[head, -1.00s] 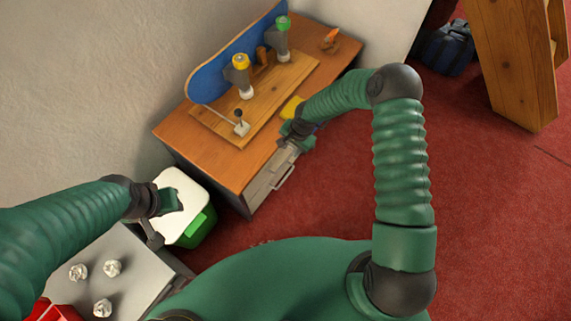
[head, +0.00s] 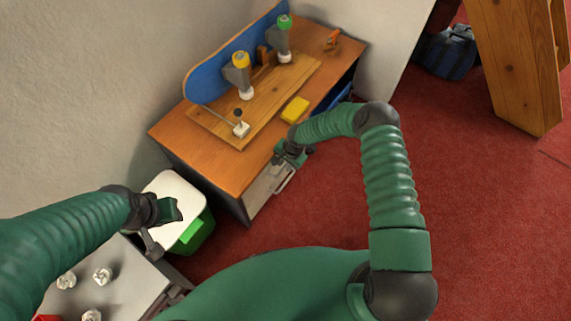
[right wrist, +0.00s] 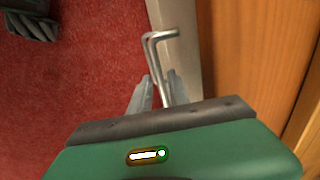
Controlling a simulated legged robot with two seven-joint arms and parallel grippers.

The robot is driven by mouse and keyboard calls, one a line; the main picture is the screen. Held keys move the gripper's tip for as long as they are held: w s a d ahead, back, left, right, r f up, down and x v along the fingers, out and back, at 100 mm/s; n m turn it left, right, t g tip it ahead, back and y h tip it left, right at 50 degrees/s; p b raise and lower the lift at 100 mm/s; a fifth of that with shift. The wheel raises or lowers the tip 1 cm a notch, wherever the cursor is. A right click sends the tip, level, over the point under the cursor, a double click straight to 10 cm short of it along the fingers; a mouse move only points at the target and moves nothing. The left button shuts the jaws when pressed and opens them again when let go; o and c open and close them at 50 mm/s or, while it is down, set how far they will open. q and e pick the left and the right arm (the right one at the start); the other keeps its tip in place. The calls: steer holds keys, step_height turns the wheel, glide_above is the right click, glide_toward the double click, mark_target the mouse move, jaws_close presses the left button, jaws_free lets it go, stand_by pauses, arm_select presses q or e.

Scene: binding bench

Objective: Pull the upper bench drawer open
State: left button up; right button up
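The wooden-topped bench (head: 225,167) stands against the wall. Its grey upper drawer front (head: 262,193) faces the right and looks flush under the top. The drawer's metal bar handle (head: 283,181) sticks out from it; it also shows in the right wrist view (right wrist: 152,46). My right gripper (head: 291,157) is at the drawer's handle. In the right wrist view its two fingers (right wrist: 158,84) stand apart, with the handle bar between them and no clear grip on it. My left gripper (head: 172,211) is over the white-lidded bin; its fingers are too unclear to judge.
The white-lidded bin (head: 160,187) with a green front stands beside the bench. A grey surface with crumpled papers (head: 102,276) is at lower left. A yellow block (head: 295,109) and clamps lie on the bench top. Red carpet (head: 320,205) is clear before the drawer.

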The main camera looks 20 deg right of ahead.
jaws_close()
stand_by(1.1)
